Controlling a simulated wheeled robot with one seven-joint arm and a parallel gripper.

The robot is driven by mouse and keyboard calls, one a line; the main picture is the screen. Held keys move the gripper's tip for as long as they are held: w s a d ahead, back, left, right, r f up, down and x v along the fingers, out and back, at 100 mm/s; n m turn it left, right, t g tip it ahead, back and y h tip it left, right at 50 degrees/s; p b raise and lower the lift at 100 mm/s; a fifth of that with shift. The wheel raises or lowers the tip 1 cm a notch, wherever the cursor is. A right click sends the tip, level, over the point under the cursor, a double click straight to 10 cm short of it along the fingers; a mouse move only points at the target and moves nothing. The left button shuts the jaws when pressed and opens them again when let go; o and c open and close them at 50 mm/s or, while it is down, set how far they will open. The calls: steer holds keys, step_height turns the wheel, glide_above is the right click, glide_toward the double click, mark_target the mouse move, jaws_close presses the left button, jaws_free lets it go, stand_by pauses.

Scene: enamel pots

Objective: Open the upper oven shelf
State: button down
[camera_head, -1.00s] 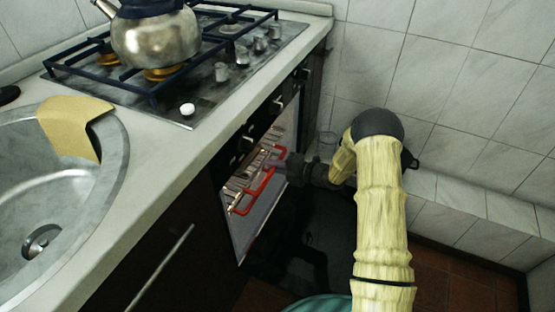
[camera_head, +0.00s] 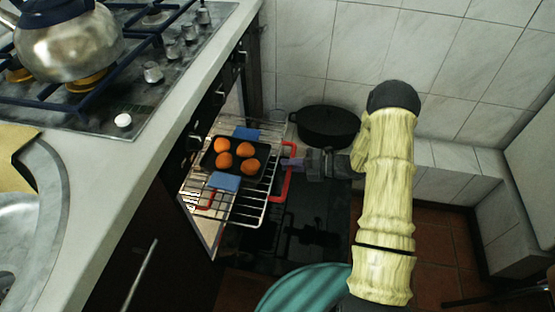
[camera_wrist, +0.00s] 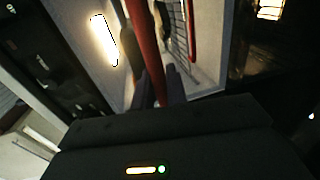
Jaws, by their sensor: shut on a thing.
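The upper oven shelf (camera_head: 247,213) is a wire rack with a red handle (camera_head: 287,176) at its front. It is slid well out of the oven (camera_head: 204,225), over the lowered dark door (camera_head: 320,225). A dark baking tray (camera_head: 238,169) with several orange-brown round buns and blue pads at two ends sits on the rack. My gripper (camera_head: 292,164) is shut on the red handle, at the rack's right end in the head view. The wrist view shows the red bar (camera_wrist: 150,60) between my fingers (camera_wrist: 158,90). The oven's inside is mostly hidden in the head view.
A black pot (camera_head: 328,126) stands by the tiled wall behind my gripper. The counter edge and stove knobs lie left, with a steel kettle (camera_head: 68,42) on the hob. A teal striped round thing (camera_head: 310,290) is at the bottom.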

steer(key=shift+s+d, duration=0.1)
steer(key=shift+d, duration=1.25)
steer(key=c, duration=1.5)
jaws_free()
steer(key=shift+a, duration=0.1)
steer(key=shift+s, duration=0.1)
steer(key=p+v, duration=0.4)
steer(key=v, duration=1.3)
steer(key=shift+d, duration=0.25)
